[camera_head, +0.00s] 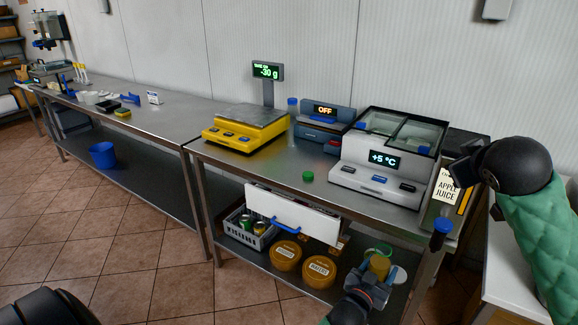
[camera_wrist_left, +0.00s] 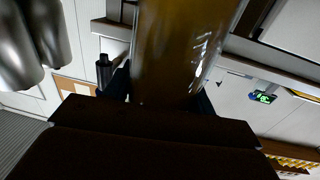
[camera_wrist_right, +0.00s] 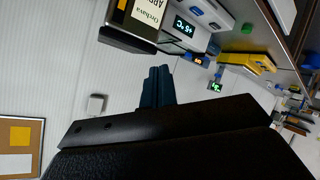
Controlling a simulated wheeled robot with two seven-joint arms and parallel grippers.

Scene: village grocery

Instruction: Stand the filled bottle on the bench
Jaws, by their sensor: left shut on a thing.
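The filled bottle (camera_head: 380,264) holds amber liquid and shows some green at its top. My left gripper (camera_head: 368,285) is shut on it, low at the front of the bench and below the level of its top. The bottle looks roughly upright. In the left wrist view the amber bottle (camera_wrist_left: 185,50) fills the space between the fingers. The steel bench (camera_head: 270,178) runs along the wall. My right gripper (camera_head: 464,170) is beside the apple juice dispenser (camera_head: 446,187), empty, its fingers (camera_wrist_right: 157,88) together in the right wrist view.
A green cap (camera_head: 307,176) lies on the bench. A yellow scale (camera_head: 240,130), a device reading OFF (camera_head: 325,112) and a white unit reading +5 °C (camera_head: 380,170) stand there. A blue-tipped nozzle (camera_head: 441,226) sits at the right edge. Tubs (camera_head: 286,255) stand on the lower shelf.

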